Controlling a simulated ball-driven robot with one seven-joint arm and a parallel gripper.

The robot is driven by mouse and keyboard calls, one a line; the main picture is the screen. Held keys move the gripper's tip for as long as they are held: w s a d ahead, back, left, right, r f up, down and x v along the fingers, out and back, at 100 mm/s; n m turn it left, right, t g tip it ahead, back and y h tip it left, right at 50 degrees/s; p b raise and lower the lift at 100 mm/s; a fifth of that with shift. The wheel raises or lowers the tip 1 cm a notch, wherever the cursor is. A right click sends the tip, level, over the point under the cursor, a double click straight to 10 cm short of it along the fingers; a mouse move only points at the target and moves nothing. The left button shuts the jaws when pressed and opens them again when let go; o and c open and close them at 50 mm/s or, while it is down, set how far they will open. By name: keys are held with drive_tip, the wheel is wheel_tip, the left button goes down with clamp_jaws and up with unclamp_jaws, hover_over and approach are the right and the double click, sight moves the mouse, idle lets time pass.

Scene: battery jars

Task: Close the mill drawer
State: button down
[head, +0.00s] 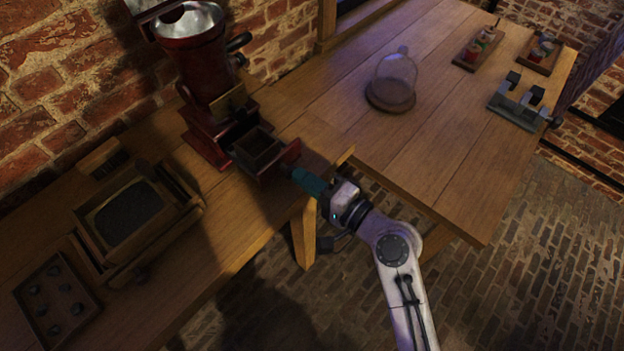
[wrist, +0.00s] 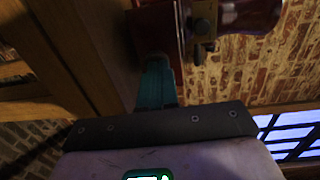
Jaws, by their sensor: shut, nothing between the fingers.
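The red mill (head: 205,85) stands on the wooden table against the brick wall in the head view. Its drawer (head: 258,150) sticks out at the front, with its open top and dark inside showing. The drawer's red front (head: 290,153) faces my gripper. My gripper (head: 295,173) has teal fingers, shut and empty, with the tips at or very near the drawer front. In the wrist view the teal fingers (wrist: 155,80) point at a dark red panel (wrist: 155,40). I cannot tell whether they touch it. Part of the mill (wrist: 235,15) shows at the top right.
A wooden box with dark contents (head: 130,215) and a tray of small lumps (head: 57,300) lie on the left. A glass dome (head: 396,75) stands on the right table (head: 440,140). Small trays (head: 480,48) and a grey rack (head: 518,105) sit farther right.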

sight(269, 153)
drive_tip(key=x, duration=0.3)
drive_tip(key=b+x, duration=0.1)
drive_tip(key=x, duration=0.7)
drive_tip(key=shift+r, duration=0.3)
drive_tip(key=shift+w+a, duration=0.2)
drive_tip(key=shift+w, duration=0.05)
drive_tip(key=shift+r, duration=0.25)
drive_tip(key=shift+w, duration=0.1)
